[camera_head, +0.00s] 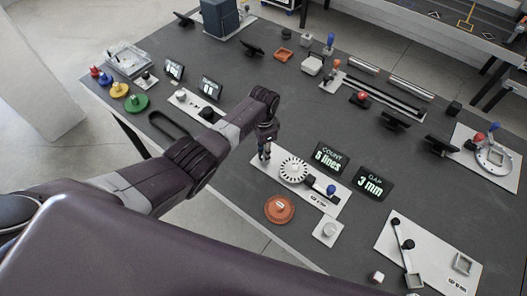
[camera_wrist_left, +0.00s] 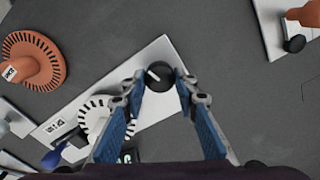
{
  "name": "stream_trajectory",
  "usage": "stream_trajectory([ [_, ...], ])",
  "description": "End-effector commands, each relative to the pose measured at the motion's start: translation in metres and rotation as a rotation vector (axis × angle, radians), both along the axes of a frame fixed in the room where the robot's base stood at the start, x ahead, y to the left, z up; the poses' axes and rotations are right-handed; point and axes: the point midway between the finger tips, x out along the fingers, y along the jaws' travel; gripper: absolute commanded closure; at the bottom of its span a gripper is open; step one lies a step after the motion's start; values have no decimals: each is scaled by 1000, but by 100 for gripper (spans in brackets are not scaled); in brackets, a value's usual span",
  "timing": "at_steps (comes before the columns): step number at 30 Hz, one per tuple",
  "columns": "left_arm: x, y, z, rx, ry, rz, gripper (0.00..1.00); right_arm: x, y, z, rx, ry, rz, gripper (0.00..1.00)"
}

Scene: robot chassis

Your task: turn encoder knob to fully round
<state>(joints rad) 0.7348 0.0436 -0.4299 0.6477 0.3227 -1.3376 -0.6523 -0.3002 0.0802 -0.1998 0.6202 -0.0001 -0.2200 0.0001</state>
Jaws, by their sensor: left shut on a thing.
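The encoder knob (camera_wrist_left: 158,76) is a round black knob with a short white mark, on one end of a white base plate (camera_wrist_left: 150,52). In the left wrist view the mark points to the upper left. My left gripper (camera_wrist_left: 162,86) is shut on the knob, with a fingertip on each side of it. In the head view my left gripper (camera_head: 264,154) points down at the plate's left end and hides the knob. A white slotted disc (camera_head: 293,169) sits beside it on the plate. Displays read "COUNT 5 lines" (camera_head: 328,158) and "GAP 3 mm" (camera_head: 372,185). My right gripper is not in view.
A blue-topped knob (camera_head: 331,190) stands on the plate's other end. Bare dark table (camera_head: 300,112) lies behind the plate. Other fixtures stand farther off.

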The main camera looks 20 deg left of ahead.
Motion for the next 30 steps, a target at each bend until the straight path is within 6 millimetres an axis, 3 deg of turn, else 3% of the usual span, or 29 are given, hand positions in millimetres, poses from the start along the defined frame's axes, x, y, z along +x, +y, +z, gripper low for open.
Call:
stream_trajectory([
  [30, 1, 0, -1, 1, -3, -967, 96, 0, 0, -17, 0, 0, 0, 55],
])
